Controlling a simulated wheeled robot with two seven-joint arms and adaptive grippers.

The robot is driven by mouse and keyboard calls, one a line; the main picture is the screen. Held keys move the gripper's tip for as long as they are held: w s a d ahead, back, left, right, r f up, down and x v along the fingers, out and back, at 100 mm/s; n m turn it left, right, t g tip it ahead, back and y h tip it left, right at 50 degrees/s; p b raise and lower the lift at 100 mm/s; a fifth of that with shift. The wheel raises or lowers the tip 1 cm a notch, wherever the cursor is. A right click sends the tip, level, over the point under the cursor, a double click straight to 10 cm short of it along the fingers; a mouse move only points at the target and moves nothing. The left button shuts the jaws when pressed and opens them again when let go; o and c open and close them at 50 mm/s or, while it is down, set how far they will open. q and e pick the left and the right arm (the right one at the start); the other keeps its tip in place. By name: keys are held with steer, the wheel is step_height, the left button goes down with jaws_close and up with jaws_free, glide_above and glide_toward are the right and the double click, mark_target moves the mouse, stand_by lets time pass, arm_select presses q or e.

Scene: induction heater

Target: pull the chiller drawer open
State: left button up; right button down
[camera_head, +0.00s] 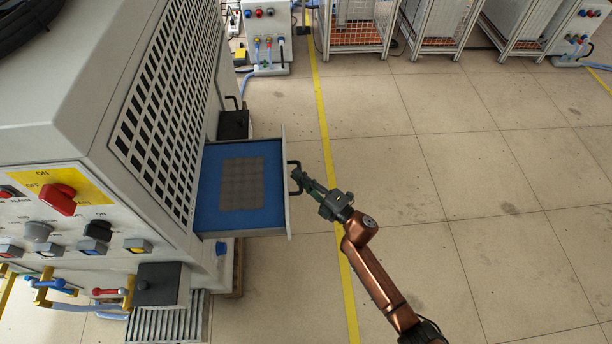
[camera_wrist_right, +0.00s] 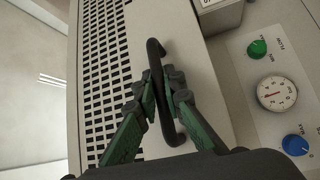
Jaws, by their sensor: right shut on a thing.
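The chiller drawer (camera_head: 209,201) stands pulled out from the side of the large grey machine, below its vent grille. Its inside is blue with a dark grey patterned pad (camera_head: 242,183) on the floor. A black bar handle (camera_head: 293,178) sits on its front face. My right gripper (camera_head: 299,178) is shut on this handle from the right. In the right wrist view the green fingers (camera_wrist_right: 160,94) close around the middle of the black handle (camera_wrist_right: 155,60). My left gripper is not in view.
The grey machine (camera_head: 60,90) fills the left, with a red switch (camera_head: 58,198) and knobs on its front. A black box (camera_head: 233,125) is behind the drawer. The floor right of the drawer is open, crossed by a yellow line (camera_head: 328,150). Wire cages (camera_head: 358,25) stand at the back.

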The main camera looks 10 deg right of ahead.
steer(key=shift+d+f, duration=0.1)
steer(key=c, duration=2)
jaws_free()
steer(key=shift+d, duration=0.1)
steer(key=v, duration=1.2)
